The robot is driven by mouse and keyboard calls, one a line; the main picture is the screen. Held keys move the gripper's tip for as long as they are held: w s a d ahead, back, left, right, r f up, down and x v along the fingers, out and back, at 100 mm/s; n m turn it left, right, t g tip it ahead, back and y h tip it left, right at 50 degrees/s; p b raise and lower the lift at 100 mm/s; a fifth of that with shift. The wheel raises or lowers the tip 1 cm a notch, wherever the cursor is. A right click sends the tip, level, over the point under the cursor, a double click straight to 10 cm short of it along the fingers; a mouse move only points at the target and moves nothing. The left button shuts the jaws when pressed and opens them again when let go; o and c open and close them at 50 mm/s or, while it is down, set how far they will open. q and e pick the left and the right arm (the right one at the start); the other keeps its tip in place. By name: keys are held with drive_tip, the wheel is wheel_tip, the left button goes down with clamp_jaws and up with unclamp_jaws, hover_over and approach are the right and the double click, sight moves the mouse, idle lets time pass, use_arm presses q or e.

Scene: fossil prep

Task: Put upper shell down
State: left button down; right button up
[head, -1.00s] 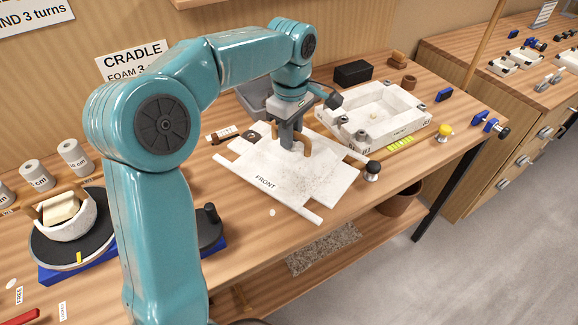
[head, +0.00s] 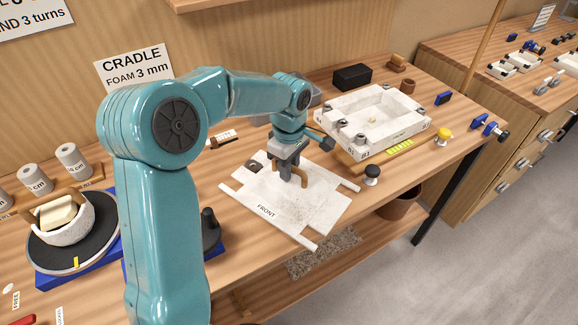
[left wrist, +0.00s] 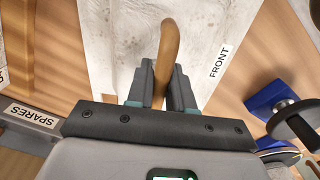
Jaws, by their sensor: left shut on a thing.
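The upper shell (head: 315,200) looks like a flat, whitish slab marked FRONT, with pale rods along two sides and a brown curved handle (head: 303,177) on top. My left gripper (head: 292,172) points down and is shut on that handle. In the left wrist view the handle (left wrist: 170,45) runs between the two fingers (left wrist: 158,88), with the whitish shell (left wrist: 120,45) behind it. The shell looks roughly level over the front of the wooden bench; I cannot tell whether it touches the top. My right gripper does not show.
A white open box (head: 345,107) with corner knobs stands at the back right. A bowl (head: 68,222) on a dark turntable is at the left. The shell's front corner is near the bench edge.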

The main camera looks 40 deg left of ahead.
use_arm(q)
drive_tip(key=shift+f, duration=0.15)
drive_tip(key=c, duration=1)
unclamp_jaws()
drive_tip(key=shift+w+a+r, duration=0.1)
drive_tip(key=shift+r, duration=0.5)
wheel_tip(320, 180, up, 10)
drive_tip(key=shift+r, duration=0.1)
drive_tip(key=shift+r+p, duration=0.3)
drive_tip(key=shift+r, duration=0.2)
